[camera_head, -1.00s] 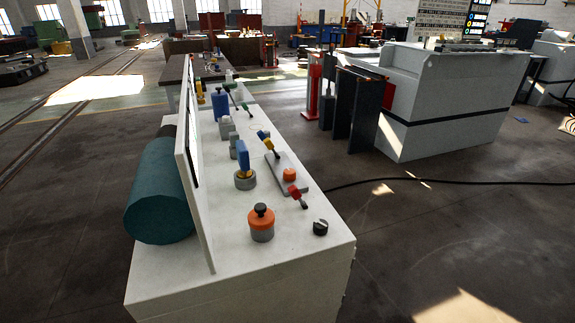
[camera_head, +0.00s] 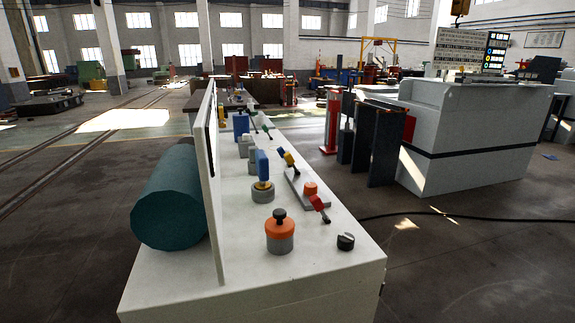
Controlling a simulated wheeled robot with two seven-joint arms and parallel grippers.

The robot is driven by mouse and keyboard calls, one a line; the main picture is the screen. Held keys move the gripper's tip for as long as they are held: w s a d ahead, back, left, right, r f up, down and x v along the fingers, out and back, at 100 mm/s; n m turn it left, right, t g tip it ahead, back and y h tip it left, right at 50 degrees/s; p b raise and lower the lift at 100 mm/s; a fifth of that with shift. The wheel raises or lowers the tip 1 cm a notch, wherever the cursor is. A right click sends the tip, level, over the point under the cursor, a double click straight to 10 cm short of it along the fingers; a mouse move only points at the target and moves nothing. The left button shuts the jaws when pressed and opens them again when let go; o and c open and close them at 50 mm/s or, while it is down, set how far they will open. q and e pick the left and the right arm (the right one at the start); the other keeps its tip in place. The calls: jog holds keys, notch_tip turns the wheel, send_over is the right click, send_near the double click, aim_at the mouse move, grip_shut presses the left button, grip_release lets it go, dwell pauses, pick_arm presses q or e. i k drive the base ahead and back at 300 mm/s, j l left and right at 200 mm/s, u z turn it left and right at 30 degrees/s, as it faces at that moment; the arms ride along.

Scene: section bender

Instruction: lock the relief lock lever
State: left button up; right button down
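The white control bench (camera_head: 330,262) fills the lower middle, with several levers and knobs on its top. I cannot tell from labels which one is the relief lock lever. Neither of my grippers is in view.
An orange and grey knob with a black top (camera_head: 280,232) and a black dial (camera_head: 346,241) sit at the bench's near end. A white upright panel (camera_head: 208,180) and teal cylinder (camera_head: 168,205) border the left. Open floor lies right, crossed by a black cable (camera_head: 450,215).

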aim_at(289, 157)
jog(key=i+l+u, duration=0.15)
jog(key=l+u, duration=0.2)
jog(key=i+l+u, duration=0.1)
jog(key=l+u, duration=0.25)
jog(key=i+l+u, duration=0.1)
jog(key=l+u, duration=0.15)
jog(key=u, duration=0.15)
